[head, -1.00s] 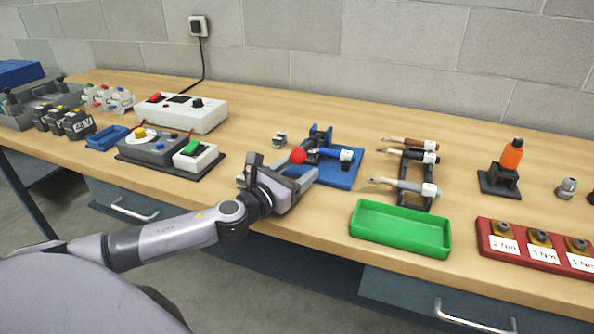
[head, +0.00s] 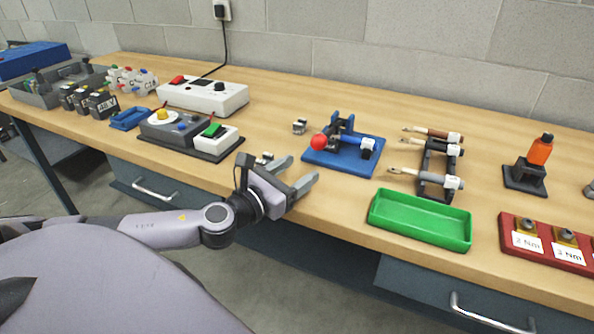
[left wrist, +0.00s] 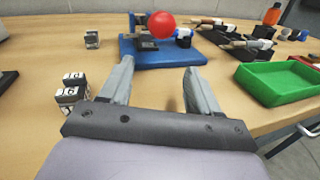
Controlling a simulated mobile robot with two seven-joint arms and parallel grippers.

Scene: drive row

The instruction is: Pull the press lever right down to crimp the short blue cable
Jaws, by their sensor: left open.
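The press stands on a blue base (head: 340,162) in the middle of the bench. Its lever ends in a red ball knob (head: 319,142), which sticks out to the left towards my gripper. The short blue cable (head: 352,140) lies in the press with a white-tagged end to the right. My left gripper (head: 305,181) is open and empty, in front of the press near the bench's front edge. In the left wrist view the red knob (left wrist: 162,24) shows beyond and between the open fingers, apart from them. My right gripper is not in view.
A green tray (head: 420,220) is to the right in front of a dark rack (head: 437,165) holding several tagged cables. Small metal blocks (left wrist: 72,90) sit beside the left finger. A tester (head: 200,97) stands at the back left. A red torque block (head: 550,245) is far right.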

